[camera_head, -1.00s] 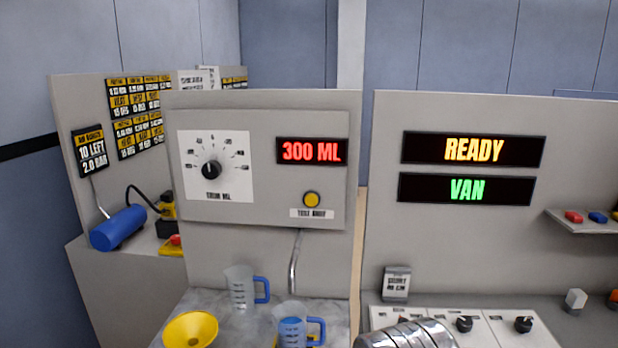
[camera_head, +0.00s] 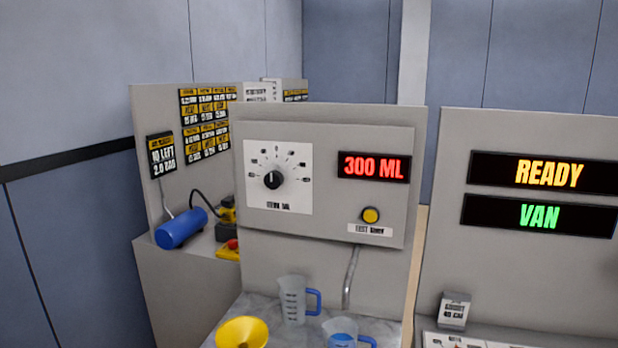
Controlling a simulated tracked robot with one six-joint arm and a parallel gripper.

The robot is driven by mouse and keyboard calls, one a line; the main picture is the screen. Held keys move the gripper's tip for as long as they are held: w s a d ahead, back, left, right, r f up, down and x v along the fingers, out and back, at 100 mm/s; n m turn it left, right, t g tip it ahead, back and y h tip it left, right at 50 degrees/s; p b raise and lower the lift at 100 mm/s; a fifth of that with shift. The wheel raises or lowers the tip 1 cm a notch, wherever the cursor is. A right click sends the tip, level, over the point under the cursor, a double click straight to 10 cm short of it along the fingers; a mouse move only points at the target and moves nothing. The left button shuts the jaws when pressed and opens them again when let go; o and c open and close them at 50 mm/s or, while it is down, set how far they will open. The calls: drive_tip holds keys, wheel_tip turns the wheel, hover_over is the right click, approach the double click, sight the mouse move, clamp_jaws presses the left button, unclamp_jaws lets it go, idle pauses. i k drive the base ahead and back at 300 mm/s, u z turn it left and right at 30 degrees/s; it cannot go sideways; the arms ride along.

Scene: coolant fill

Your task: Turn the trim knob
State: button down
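The trim knob (camera_head: 272,180) is a round black knob on a white dial plate (camera_head: 292,197) with marks fanned around it. The plate is on the left of a grey upright panel (camera_head: 330,228). The fine print on the dial is too blurred to read. A red display (camera_head: 374,167) on the same panel reads 300 ML. A yellow button (camera_head: 370,215) sits below the display. My gripper is not in this view.
Below the panel stand a clear jug with a blue handle (camera_head: 293,300), a second jug holding blue liquid (camera_head: 342,336) and a yellow funnel (camera_head: 242,333). A thin metal spout (camera_head: 350,276) hangs above the second jug. Right-hand displays read READY (camera_head: 548,174) and VAN (camera_head: 539,216).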

sight(273, 179)
drive_tip(key=u, duration=0.2)
drive_tip(key=k, duration=0.5)
drive_tip(key=u, duration=0.5)
drive_tip(key=k, duration=0.8)
drive_tip(key=u, duration=0.65)
drive_tip(key=i, duration=1.7)
drive_tip(key=z, duration=0.35)
